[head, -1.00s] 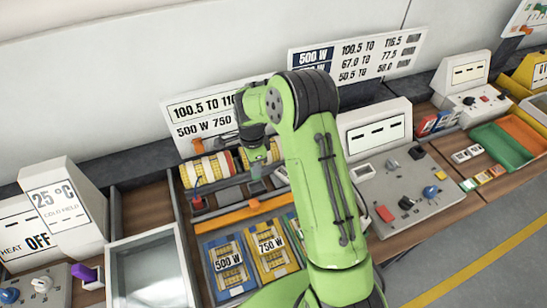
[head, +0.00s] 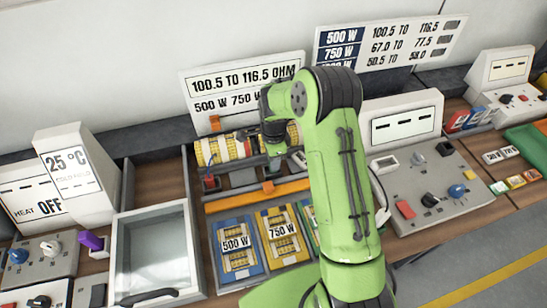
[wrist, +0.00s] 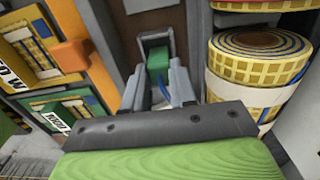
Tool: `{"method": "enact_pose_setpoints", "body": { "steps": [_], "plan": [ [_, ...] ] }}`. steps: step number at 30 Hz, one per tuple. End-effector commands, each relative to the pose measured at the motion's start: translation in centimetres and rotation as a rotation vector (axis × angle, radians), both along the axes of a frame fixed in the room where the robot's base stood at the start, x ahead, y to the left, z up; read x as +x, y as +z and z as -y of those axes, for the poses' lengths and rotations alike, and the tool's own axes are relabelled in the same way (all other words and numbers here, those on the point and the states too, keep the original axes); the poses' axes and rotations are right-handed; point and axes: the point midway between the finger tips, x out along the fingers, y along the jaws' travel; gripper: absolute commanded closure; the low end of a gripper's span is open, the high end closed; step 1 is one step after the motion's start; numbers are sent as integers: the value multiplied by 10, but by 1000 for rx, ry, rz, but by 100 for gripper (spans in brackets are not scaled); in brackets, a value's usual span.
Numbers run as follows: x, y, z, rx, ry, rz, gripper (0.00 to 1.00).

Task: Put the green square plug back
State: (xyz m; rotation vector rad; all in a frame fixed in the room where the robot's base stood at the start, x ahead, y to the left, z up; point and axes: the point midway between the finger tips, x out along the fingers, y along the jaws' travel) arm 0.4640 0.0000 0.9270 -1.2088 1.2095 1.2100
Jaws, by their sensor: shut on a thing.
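The green square plug (wrist: 157,60) is between the fingers of my gripper (wrist: 160,84) in the wrist view. My gripper is shut on it. A grey upright housing with a dark opening (wrist: 155,38) lies just beyond the plug; I cannot tell whether the plug touches it or is partly inside. In the head view my gripper (head: 274,140) points down beside the yellow mesh rolls (head: 222,149), at the back of the bench, and the plug is not clearly visible there.
A large mesh roll (wrist: 258,62) stands close on the right in the wrist view. An orange bar (head: 258,195) and the blue 500 W (head: 236,262) and yellow 750 W (head: 282,252) cards lie nearer the front. A control panel (head: 430,190) sits right of my arm.

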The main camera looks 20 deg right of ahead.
Motion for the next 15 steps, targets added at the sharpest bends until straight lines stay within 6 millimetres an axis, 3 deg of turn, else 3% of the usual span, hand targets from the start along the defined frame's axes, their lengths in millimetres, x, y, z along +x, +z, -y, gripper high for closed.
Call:
{"method": "enact_pose_setpoints", "body": {
  "steps": [5, 6, 11, 15],
  "plan": [
    [0, 1, 0, 0, 0, 1, 100],
    [0, 1, 0, 0, 0, 1, 68],
    [0, 1, 0, 0, 0, 0, 44],
    [0, 1, 0, 0, 0, 0, 44]
  ]
}}
